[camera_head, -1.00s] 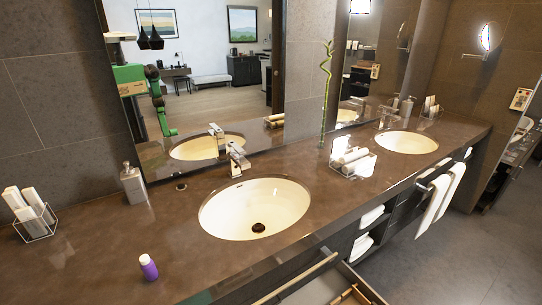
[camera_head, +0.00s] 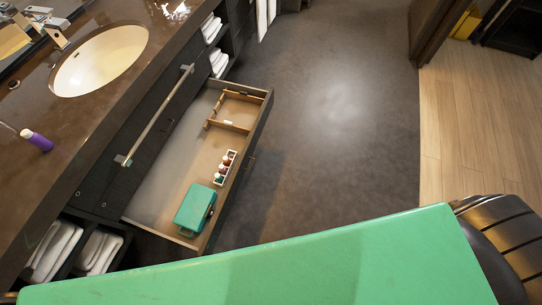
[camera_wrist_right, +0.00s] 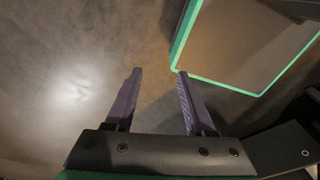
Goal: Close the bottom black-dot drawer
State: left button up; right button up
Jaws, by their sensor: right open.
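An open drawer (camera_head: 178,155) is pulled well out from the vanity's front in the head view. Its dark front panel (camera_head: 242,158) faces the floor area on the right, with a small handle on it. A closed dark front with a long metal bar handle (camera_head: 157,113) is above it. I cannot make out a black dot on the open drawer. My right gripper (camera_wrist_right: 159,84) is open and empty in the right wrist view, above grey floor, with no drawer between its fingers. My left gripper is not in view.
The drawer holds a green case (camera_head: 195,209), a white tray with small bottles (camera_head: 224,166) and a wooden divider (camera_head: 231,124). Folded towels (camera_head: 98,252) fill open shelves. The grey floor (camera_head: 335,130) right of the drawer is clear.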

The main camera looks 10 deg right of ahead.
aim_at(194, 151)
jog(key=l+u, duration=0.3)
jog(key=u, duration=0.15)
jog(key=l+u, duration=0.65)
jog(key=u, duration=0.2)
